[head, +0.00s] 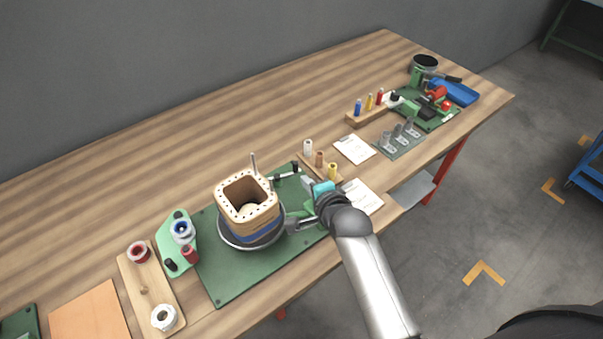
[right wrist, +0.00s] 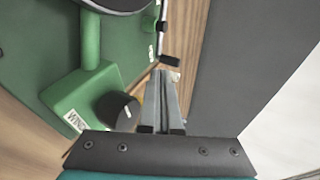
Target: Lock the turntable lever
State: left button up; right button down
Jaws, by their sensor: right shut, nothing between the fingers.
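The turntable's round metal plate (head: 226,240) sits on a green baseplate (head: 228,285) and carries a square wooden coil form (head: 262,217). The lever (head: 283,176) is a thin rod with black parts beside the plate's far right side. In the right wrist view the lever's black grip (right wrist: 170,62) is just beyond my fingertips; whether they touch is unclear. My right gripper (head: 308,183) is shut and empty at the lever's outer end, and its fingers show in the right wrist view (right wrist: 163,85). My left gripper is not in view.
A green box with a black knob (right wrist: 119,110) stands left of my fingers in the right wrist view. A small wooden rack with spools (head: 320,165) and white sheets (head: 354,149) lie to the right. A green spool stand (head: 175,238) is left. The table's far side is clear.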

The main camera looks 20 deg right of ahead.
aim_at(297, 167)
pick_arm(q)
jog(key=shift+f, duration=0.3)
pick_arm(e)
jog(key=shift+w+a, duration=0.2)
jog(key=shift+w, duration=1.8)
